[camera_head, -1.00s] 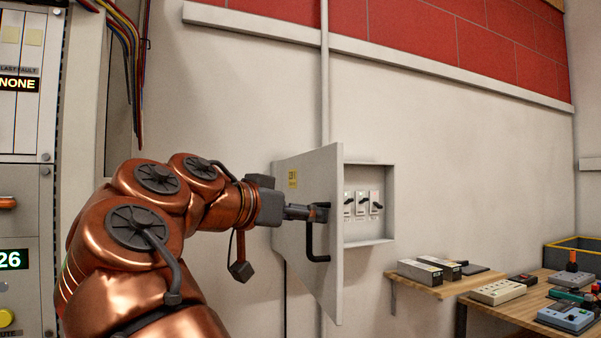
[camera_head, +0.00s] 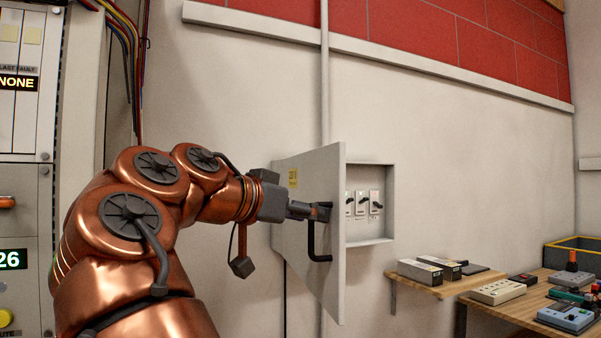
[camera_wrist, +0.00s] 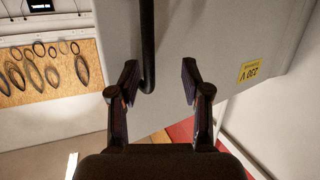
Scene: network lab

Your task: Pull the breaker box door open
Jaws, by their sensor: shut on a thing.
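The breaker box door (camera_head: 295,210) stands ajar, swung out from the wall box (camera_head: 390,205), in the head view. It is a pale grey panel with a yellow label (camera_head: 293,178), which also shows in the wrist view (camera_wrist: 250,71). A dark bar handle (camera_head: 318,257) is on its outer face. My gripper (camera_head: 322,212) is at the upper part of the handle. In the wrist view the handle (camera_wrist: 148,45) passes between my fingers, close to the left one, and my gripper is shut on it. The exact contact is hard to see.
Breaker switches (camera_head: 361,203) show inside the box. A small wooden shelf (camera_head: 440,290) with grey devices and a workbench (camera_head: 495,317) with instruments stand at the lower right. A rack (camera_head: 25,190) stands at the left, with cables (camera_head: 130,50) hanging beside it.

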